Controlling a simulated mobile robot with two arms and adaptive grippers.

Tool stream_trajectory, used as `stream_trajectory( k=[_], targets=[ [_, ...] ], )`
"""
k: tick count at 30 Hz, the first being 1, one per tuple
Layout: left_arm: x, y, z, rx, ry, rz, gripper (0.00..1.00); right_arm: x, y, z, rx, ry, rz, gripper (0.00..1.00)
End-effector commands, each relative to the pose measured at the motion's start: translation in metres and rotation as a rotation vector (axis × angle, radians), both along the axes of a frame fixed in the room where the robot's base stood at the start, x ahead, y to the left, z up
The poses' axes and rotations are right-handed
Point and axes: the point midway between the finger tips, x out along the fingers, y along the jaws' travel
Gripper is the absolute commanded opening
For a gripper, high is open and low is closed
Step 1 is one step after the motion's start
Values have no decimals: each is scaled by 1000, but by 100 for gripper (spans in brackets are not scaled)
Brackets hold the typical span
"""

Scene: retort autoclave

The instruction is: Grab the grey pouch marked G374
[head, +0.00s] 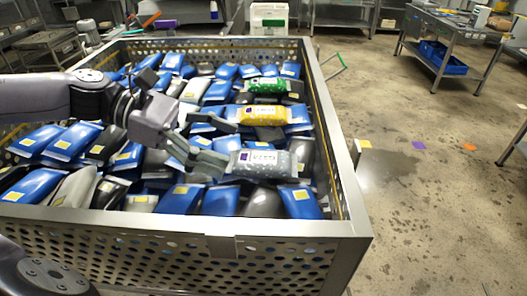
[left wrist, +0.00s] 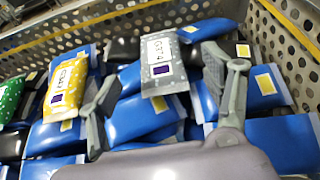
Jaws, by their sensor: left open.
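The grey pouch with white dots and a white label (head: 268,164) lies on top of the blue pouches in the right part of the crate. It also shows in the left wrist view (left wrist: 162,79), where its label seems to read G374. My left gripper (head: 229,146) is open and empty, just left of the pouch in the head view. In the left wrist view the pouch lies ahead, between the lines of the two spread fingers (left wrist: 174,75). I cannot tell whether a finger touches it. My right gripper is not in view.
A yellow pouch (head: 263,115) and a green pouch (head: 267,86) lie behind the grey one. Blue, black and grey pouches fill the perforated metal crate (head: 355,200), whose walls rise around them. Open floor lies to the right, with a table (head: 455,28) beyond.

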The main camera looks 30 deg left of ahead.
Motion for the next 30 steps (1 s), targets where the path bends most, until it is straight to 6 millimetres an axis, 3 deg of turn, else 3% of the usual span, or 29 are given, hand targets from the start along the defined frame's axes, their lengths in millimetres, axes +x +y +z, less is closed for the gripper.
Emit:
stream_trajectory(
  k=[18,30],
  targets=[
    [16,-36,-18,-3,4,-1,73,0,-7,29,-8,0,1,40],
    [24,-54,-29,0,0,1,73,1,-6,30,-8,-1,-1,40]
  ],
)
